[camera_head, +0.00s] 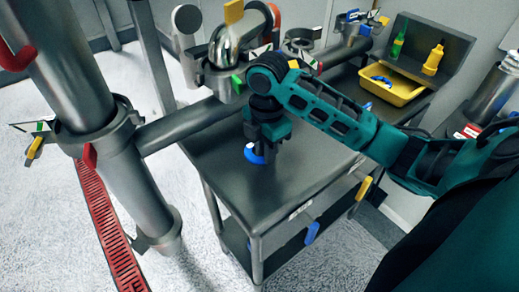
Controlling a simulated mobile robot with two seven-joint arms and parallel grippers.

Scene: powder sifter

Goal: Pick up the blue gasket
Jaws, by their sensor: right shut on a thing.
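The blue gasket (253,155) shows as a small curved blue piece just above or at the dark metal table top (300,175). My right gripper (264,144) points down over the table and is shut on the gasket. The fingers and wrist hide part of the gasket, and I cannot tell whether it still touches the table. My left gripper is not in view.
A yellow tray (408,93) with a blue ring-like piece (382,80) stands at the back right, near yellow (433,60) and green (398,45) bottles. Large metal pipes (85,90) stand at the left. The front of the table top is clear.

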